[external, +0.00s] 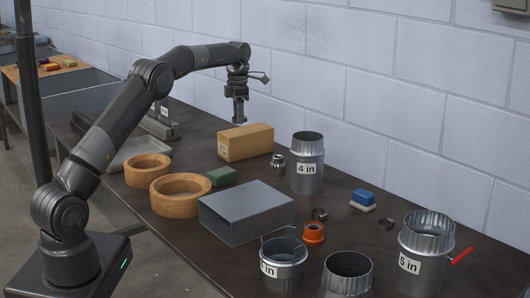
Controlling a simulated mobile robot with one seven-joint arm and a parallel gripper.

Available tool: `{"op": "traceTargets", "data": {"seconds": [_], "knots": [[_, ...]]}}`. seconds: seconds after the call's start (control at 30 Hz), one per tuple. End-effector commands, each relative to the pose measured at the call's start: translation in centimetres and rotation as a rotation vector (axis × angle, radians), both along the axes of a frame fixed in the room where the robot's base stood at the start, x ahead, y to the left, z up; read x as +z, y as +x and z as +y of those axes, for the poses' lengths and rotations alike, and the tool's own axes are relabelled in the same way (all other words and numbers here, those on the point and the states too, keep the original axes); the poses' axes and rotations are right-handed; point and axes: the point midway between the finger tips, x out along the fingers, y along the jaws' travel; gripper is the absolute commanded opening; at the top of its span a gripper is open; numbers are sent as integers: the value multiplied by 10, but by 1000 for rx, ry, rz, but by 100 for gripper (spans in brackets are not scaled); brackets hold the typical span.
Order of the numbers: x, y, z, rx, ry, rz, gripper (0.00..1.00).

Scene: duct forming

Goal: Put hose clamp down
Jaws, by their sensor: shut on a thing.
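My gripper (239,118) points down over the back of the table, just above the wooden block (245,142). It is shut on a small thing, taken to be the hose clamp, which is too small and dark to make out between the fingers. A small dark ring like a clamp (320,214) lies on the table near the orange fitting. Another small dark ring-like piece (387,223) lies to the right, beside the 5 in duct.
The table holds wooden rings (180,208), a grey sheet-metal box (246,225), a green block (222,176), a 4 in duct (307,175), an orange fitting (314,233), a blue-and-white block (363,197) and a 5 in duct (424,265). The block wall stands close behind.

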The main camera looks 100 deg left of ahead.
Motion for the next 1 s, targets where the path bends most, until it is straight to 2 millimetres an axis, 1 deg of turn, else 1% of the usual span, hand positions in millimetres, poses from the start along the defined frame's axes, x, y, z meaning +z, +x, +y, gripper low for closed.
{"op": "traceTargets", "data": {"seconds": [0.03, 0.1, 0.2, 0.27, 0.37, 0.5, 0.57, 0.93, 0.97, 1.0], "knots": [[-6, -5, 8, 2, -1, 0, 14], [-10, -8, 14, 1, 0, 1, 14], [-14, -12, 20, 0, 0, 1, 14], [-16, -12, 20, 0, -1, 1, 14], [-25, -12, 20, -1, -2, -1, 14], [-46, -12, 20, 0, -3, 1, 14], [-52, -12, 20, -1, -1, 0, 14], [-57, -11, 20, -1, 0, 1, 14], [-57, -11, 20, -1, 1, 0, 37], [-57, -11, 20, -1, 1, 0, 40]]}}
